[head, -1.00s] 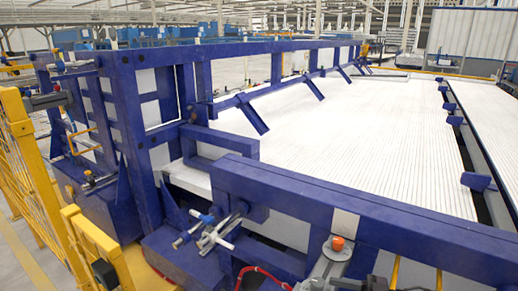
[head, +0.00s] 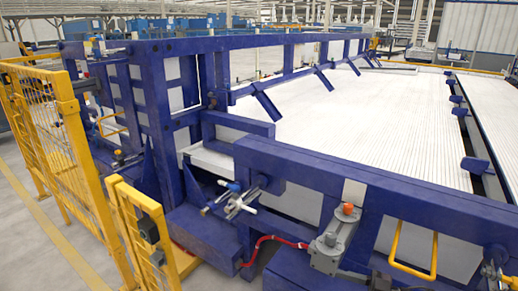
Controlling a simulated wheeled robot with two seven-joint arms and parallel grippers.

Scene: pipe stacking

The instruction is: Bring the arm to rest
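Neither of my arms nor my grippers shows in the head view. Long white pipes (head: 360,110) lie side by side in a wide flat layer inside a blue steel frame (head: 345,175). The layer runs away from me toward the back right. A second strip of white pipes (head: 495,110) lies beyond a dark gap on the right.
A yellow mesh fence (head: 55,130) stands at the left, with a shorter yellow gate (head: 145,235) nearer me. A grey fitting with an orange knob (head: 347,209) and a yellow handle (head: 413,255) are on the near frame side. Bare floor (head: 40,240) is at lower left.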

